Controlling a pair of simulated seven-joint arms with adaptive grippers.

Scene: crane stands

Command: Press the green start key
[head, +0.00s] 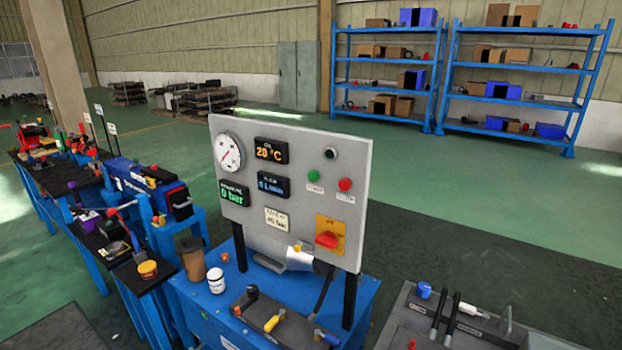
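The green start key (313,176) is a small round green button on the right half of an upright light-grey control panel (240,135). A small white label (315,189) sits just below it. A red button (345,184) is to its right, and a dark round knob or socket (331,153) is above. Neither of my grippers shows in the head view.
The panel stands on a blue bench (190,290) with a white jar (216,280), a brown cup (192,258) and a dark tray (290,330). Another grey bench top (400,335) is at right.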

